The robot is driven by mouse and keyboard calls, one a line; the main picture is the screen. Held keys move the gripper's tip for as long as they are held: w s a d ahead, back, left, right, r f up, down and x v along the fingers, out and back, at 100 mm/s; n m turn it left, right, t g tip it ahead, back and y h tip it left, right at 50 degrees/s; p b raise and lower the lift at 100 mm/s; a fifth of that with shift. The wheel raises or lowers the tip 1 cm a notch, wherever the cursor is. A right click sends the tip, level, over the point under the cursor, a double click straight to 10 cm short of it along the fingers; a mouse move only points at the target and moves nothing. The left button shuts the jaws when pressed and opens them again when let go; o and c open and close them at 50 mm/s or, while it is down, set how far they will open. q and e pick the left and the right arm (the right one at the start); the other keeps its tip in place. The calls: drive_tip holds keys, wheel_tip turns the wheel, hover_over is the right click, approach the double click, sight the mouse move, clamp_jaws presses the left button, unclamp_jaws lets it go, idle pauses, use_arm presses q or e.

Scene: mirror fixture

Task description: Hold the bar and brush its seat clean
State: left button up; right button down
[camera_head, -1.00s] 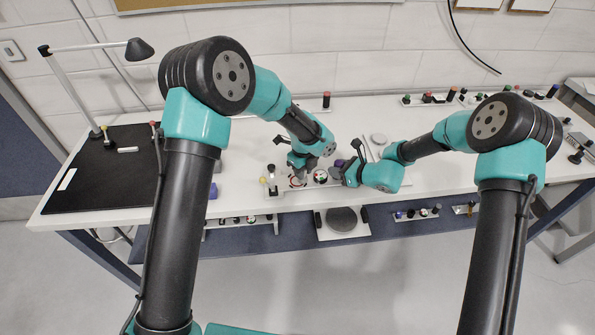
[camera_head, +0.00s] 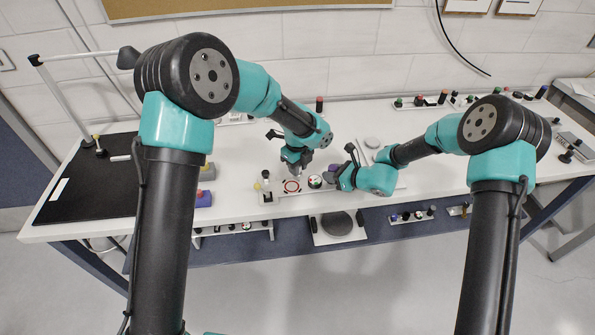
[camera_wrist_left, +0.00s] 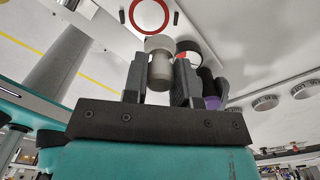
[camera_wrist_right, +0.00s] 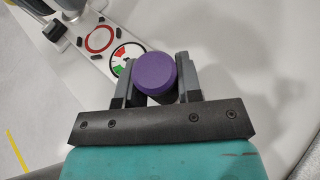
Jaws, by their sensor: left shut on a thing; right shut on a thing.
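A white fixture plate lies at the table's front edge. It bears a red ring (camera_head: 292,186), the round seat, between small black posts, and a red-green-white dial (camera_head: 315,181). My left gripper (camera_head: 297,168) is just behind and above the ring. In the left wrist view it is shut on a silver cylinder (camera_wrist_left: 161,72) with a wider pale end, apparently the bar, clear of the ring. My right gripper (camera_head: 340,173) is right of the dial. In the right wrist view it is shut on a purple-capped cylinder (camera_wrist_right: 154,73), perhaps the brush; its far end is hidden.
A post with a pale knob (camera_head: 258,187) stands left of the ring. A block with a coloured knob (camera_head: 204,199) lies farther left, beside a black mat (camera_head: 100,190). A pale disc (camera_head: 372,143) lies behind my right gripper. Rows of small parts line the back.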

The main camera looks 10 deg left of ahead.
use_arm(q)
drive_tip(key=shift+r, duration=0.8)
drive_tip(key=shift+r, duration=1.5)
drive_tip(key=w+a+n, duration=0.3)
drive_tip(key=a+n, duration=0.1)
drive_tip(key=a, duration=0.8)
drive_tip(key=w+a+n, duration=0.4)
drive_tip(key=a+n, duration=0.1)
drive_tip(key=a, duration=0.8)
drive_tip(key=w+a+n, duration=0.4)
drive_tip(key=a, duration=0.9)
drive_tip(key=shift+r+n, duration=0.15)
drive_tip(key=shift+n, duration=0.15)
